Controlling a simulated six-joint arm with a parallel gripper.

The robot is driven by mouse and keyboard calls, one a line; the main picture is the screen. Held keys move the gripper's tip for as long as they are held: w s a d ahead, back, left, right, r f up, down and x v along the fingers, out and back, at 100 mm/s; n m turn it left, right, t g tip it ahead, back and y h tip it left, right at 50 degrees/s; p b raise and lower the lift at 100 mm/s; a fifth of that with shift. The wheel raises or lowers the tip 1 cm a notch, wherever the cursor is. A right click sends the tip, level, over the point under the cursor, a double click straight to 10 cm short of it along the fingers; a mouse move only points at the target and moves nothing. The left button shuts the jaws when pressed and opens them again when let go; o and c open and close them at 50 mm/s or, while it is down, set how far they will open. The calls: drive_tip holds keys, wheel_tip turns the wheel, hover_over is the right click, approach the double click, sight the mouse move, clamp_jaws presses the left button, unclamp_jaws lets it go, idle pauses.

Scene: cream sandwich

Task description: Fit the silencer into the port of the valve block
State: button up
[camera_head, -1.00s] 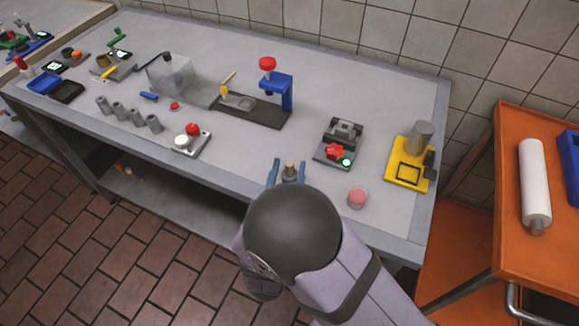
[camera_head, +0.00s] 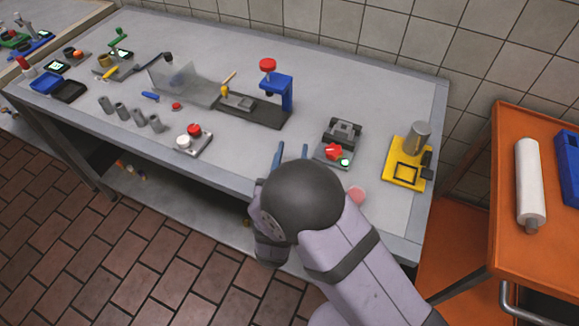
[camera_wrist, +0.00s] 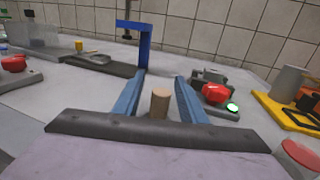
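A short tan cylinder (camera_wrist: 160,102), which looks like the silencer, stands upright between my fingers in the wrist view. My gripper (camera_wrist: 159,76) is open, with a blue finger on each side and visible gaps to the cylinder. In the head view my gripper (camera_head: 292,150) is over the table's front part, and my wrist hides the cylinder. A grey block with a red knob and green light (camera_head: 338,142), possibly the valve block, stands just right of my fingertips. In the wrist view it is beyond my right finger (camera_wrist: 215,95). Its port cannot be made out.
A yellow fixture with a grey cylinder (camera_head: 408,170) stands at the right. A pink-red disc (camera_head: 357,194) lies near my forearm. A blue-framed press (camera_head: 277,95) stands behind, and a red and white button box (camera_head: 188,138) is at left. The table between the press and the grey block is clear.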

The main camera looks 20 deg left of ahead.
clamp_jaws()
drive_tip(key=shift+r, duration=0.15)
wheel_tip(320, 180, up, 10)
drive_tip(key=shift+b, duration=0.35)
idle(0.4)
drive_tip(key=w+d+m+h+p, duration=0.1)
drive_tip(key=w+d, duration=0.2)
drive_tip(key=w+d+f+m+h, duration=0.1)
drive_tip(key=w+d+h, duration=0.1)
drive_tip(key=w+d, duration=0.1)
drive_tip(key=w+d+m+h+p, duration=0.1)
drive_tip(key=w+d+h, duration=0.1)
drive_tip(key=w+d, duration=0.1)
drive_tip(key=shift+w+d+f+m+t+p, duration=0.1)
drive_tip(key=shift+w+f+m+t+p, duration=0.1)
drive_tip(key=shift+w, duration=0.2)
drive_tip(key=shift+w+d+f+m+t+p, duration=0.1)
drive_tip(key=shift+w+p, duration=0.05)
drive_tip(key=shift+w, duration=0.2)
drive_tip(key=w+h, duration=0.1)
drive_tip(key=w+d+m+h, duration=0.1)
drive_tip(key=w, duration=0.1)
drive_tip(key=w+r, duration=0.1)
drive_tip(key=shift+w+d+h, duration=0.15)
drive_tip(key=shift+d+h, duration=0.15)
drive_tip(key=shift+h, duration=0.1)
drive_tip(key=w+r, duration=0.1)
drive_tip(key=w+a+r+m+h, duration=0.1)
drive_tip(key=shift+w+r, duration=0.25)
drive_tip(key=shift+r, duration=0.05)
